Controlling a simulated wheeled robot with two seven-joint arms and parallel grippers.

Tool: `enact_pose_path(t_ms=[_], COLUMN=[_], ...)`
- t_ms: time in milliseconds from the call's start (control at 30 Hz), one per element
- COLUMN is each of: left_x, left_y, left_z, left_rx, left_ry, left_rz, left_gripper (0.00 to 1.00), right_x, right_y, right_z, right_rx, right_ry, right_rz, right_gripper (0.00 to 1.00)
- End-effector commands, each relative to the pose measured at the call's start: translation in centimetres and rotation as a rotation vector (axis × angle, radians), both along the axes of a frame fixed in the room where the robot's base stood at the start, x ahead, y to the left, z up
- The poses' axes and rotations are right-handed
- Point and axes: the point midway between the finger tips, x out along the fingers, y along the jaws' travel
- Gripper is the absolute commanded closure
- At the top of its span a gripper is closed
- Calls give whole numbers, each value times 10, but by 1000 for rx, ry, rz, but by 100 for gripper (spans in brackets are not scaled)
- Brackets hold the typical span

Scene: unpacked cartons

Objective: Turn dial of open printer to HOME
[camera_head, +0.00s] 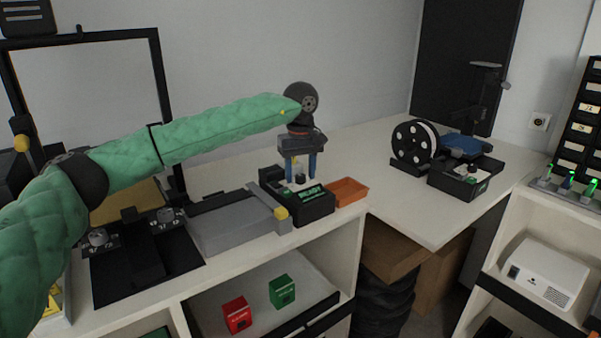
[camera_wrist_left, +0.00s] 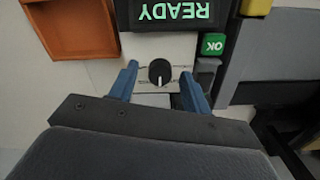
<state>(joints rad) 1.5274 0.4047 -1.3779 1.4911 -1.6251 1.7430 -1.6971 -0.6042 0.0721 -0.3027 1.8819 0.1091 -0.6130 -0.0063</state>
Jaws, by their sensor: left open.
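A black dial (camera_wrist_left: 160,72) with a white pointer sits on a pale panel below a green READY display (camera_wrist_left: 172,11) in the left wrist view. The pointer faces the bottom of that picture. In the head view the READY display (camera_head: 311,193) is on a small black unit on the bench. My left gripper (camera_head: 299,179) is open and points down over this unit. In the left wrist view its blue fingers (camera_wrist_left: 159,85) are on either side of the dial, with visible gaps. An open-frame printer (camera_head: 461,178) with a blue bed stands at the right. My right gripper is not seen.
An orange tray (camera_head: 347,191) is right of the READY unit, and a grey box (camera_head: 228,227) is left of it. A green OK button (camera_wrist_left: 213,43) is near the dial. A filament spool (camera_head: 414,143) stands farther back. Bare bench lies between tray and spool.

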Motion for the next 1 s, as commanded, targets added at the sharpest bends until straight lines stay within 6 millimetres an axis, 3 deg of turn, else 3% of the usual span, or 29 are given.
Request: enact_pose_path(t_ms=[533, 1000], left_x=[1, 1], left_y=[0, 0], left_z=[68, 82], left_rx=[0, 0], left_ry=[-1, 0], left_rz=[0, 0], left_gripper=[52, 52], right_x=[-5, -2], right_y=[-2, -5], right_z=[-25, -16], right_rx=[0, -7], right_ry=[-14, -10], right_rz=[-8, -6], right_gripper=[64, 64])
